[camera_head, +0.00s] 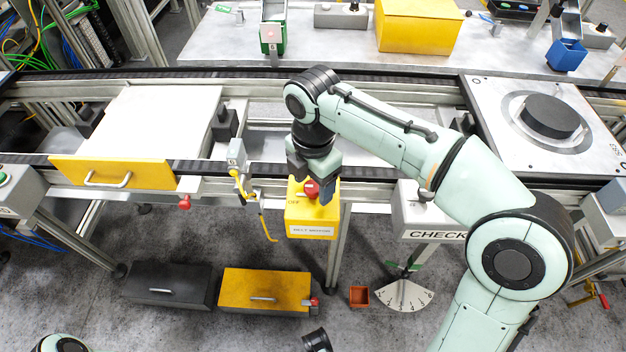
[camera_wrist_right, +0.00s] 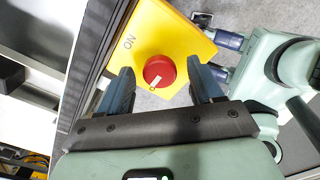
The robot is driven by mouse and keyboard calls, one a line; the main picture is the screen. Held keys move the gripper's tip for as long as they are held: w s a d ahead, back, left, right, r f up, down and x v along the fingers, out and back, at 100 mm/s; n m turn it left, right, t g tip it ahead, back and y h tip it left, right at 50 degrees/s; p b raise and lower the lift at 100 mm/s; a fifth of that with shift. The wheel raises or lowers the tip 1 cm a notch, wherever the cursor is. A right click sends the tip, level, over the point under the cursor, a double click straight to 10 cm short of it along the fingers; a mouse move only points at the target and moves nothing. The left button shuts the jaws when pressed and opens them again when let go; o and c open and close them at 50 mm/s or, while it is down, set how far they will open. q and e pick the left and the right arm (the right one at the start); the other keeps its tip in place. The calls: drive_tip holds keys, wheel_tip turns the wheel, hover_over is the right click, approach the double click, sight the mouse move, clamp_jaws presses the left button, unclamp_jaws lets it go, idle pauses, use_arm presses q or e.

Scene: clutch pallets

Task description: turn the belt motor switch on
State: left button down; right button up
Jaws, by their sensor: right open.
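The yellow belt motor switch box (camera_head: 312,218) hangs at the conveyor's front edge, with "OFF" and a "BELT MOTOR" label readable in the head view. Its red round knob (camera_head: 311,188) carries a white mark in the right wrist view (camera_wrist_right: 159,71). There the word "ON" shows on the yellow face, and the mark points down-left, not at that word. My right gripper (camera_head: 312,184) is over the box, open, with its fingers on either side of the knob; contact cannot be told. In the right wrist view, parts of my left gripper (camera_wrist_right: 226,57) appear beyond the box; its jaw state is unclear.
A grey post with a yellow cable (camera_head: 238,165) stands left of the box. A yellow-fronted white tray (camera_head: 118,173) is further left. The "CHECK" box (camera_head: 428,218) is close on the right. A yellow case (camera_head: 265,292) and small orange bin (camera_head: 359,296) lie below.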

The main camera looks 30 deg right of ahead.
drive_tip(key=c, duration=1.1)
drive_tip(key=shift+o, duration=0.2)
use_arm(q)
drive_tip(key=shift+r, duration=0.15)
use_arm(e)
drive_tip(key=m+p, duration=0.3)
drive_tip(key=shift+r+m, duration=0.2)
drive_tip(key=shift+m, duration=0.1)
drive_tip(key=m+p, duration=0.1)
drive_tip(key=m, duration=0.2)
drive_tip(key=shift+m+p, duration=0.3)
drive_tip(key=shift+p, duration=0.1)
drive_tip(key=m+p, duration=0.2)
drive_tip(key=m, duration=0.3)
use_arm(q)
wheel_tip(320, 180, up, 6)
drive_tip(key=shift+s+r+p, duration=0.15)
drive_tip(key=shift+r+p, duration=0.1)
drive_tip(key=shift+p, duration=0.2)
use_arm(e)
drive_tip(key=m, duration=0.5)
drive_tip(key=shift+f, duration=0.1)
drive_tip(key=shift+m, duration=0.4)
